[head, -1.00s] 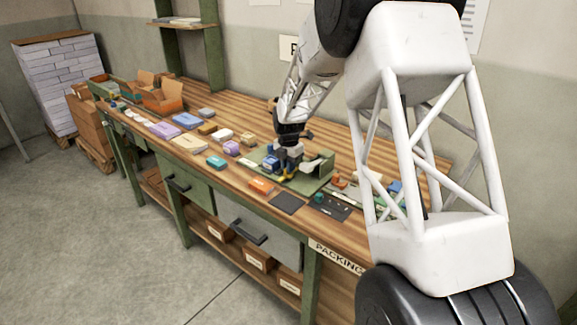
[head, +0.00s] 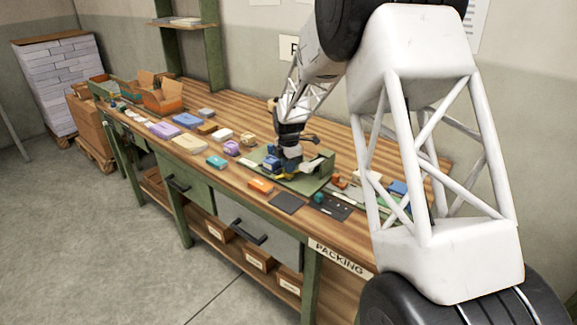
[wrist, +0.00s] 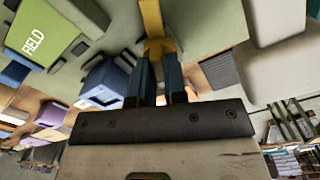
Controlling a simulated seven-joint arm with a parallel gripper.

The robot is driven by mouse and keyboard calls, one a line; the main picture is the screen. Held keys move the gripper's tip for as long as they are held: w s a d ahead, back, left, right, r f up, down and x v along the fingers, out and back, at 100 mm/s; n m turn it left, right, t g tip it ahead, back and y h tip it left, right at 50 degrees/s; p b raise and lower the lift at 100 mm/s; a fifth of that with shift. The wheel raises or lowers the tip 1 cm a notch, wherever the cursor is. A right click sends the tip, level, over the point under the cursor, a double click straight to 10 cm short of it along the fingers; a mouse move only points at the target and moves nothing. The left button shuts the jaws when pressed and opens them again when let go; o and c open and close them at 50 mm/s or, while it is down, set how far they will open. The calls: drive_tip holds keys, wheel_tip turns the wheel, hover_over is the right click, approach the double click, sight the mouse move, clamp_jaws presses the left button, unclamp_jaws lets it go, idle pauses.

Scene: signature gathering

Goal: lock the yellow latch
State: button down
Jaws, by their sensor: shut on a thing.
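The yellow latch (wrist: 160,45) shows at the top middle of the wrist view, between the tips of my gripper (wrist: 160,62). The two dark fingers are shut on it. In the head view my gripper (head: 287,168) is low over the green board (head: 305,183) on the bench, and a bit of yellow (head: 279,176) shows at its tips. The fingers and wrist hide most of the latch there, so I cannot tell its exact angle.
A blue block (head: 271,164) stands on the board just left of my gripper, and a green upright piece (head: 320,166) stands to the right. A dark flat pad (head: 287,203) and an orange box (head: 261,186) lie in front. Several small boxes cover the bench to the left.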

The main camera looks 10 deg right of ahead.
drive_tip(key=m, duration=0.7)
drive_tip(key=shift+r, duration=0.1)
drive_tip(key=m, duration=0.6)
drive_tip(key=shift+m, duration=0.3)
drive_tip(key=c, duration=1.2)
unclamp_jaws()
drive_tip(key=shift+o, duration=0.2)
drive_tip(key=shift+r, duration=3.85)
